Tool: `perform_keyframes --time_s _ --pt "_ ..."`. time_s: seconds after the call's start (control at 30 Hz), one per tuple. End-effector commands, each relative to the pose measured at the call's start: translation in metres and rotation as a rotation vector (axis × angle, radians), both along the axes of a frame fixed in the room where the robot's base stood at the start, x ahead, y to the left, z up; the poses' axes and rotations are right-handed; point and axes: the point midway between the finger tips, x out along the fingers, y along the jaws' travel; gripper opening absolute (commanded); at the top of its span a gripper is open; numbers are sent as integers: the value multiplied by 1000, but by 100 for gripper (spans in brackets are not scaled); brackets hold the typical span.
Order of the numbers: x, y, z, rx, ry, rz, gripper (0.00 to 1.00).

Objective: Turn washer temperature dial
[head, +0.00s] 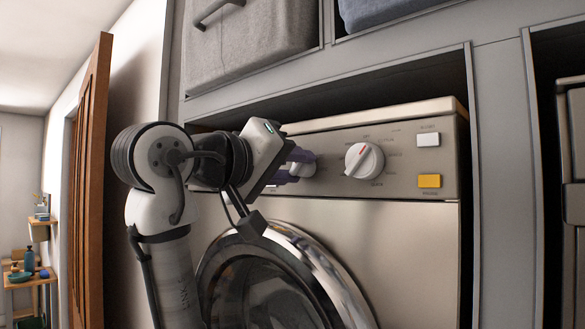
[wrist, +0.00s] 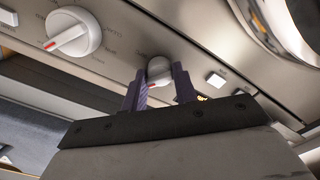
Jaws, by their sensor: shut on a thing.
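The washer (head: 408,245) has a grey control panel with two dials. The small dial (head: 303,165) is at the panel's left in the head view, mostly hidden by my gripper (head: 290,172). In the wrist view, the small round grey-white dial (wrist: 158,68) sits between the purple fingers of my gripper (wrist: 159,79), one finger on each side. My gripper is shut on it. A bit of red shows low on this dial. The larger white dial (head: 364,160) has a red mark and stands to the right, apart from my gripper. I cannot read the labels.
A white button (head: 428,139) and a yellow button (head: 429,181) are at the panel's right end. The round glass door (head: 275,285) is below my gripper. The cabinet frame (head: 495,190) closely surrounds the washer. A grey bin (head: 250,45) sits above.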

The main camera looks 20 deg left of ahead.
Motion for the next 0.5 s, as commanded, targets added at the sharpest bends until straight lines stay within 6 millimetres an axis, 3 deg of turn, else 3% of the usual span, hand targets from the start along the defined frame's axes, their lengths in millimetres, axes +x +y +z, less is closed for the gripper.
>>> perform_keyframes --time_s 0.5 --pt "0 0 -1 462 -166 -1 6"
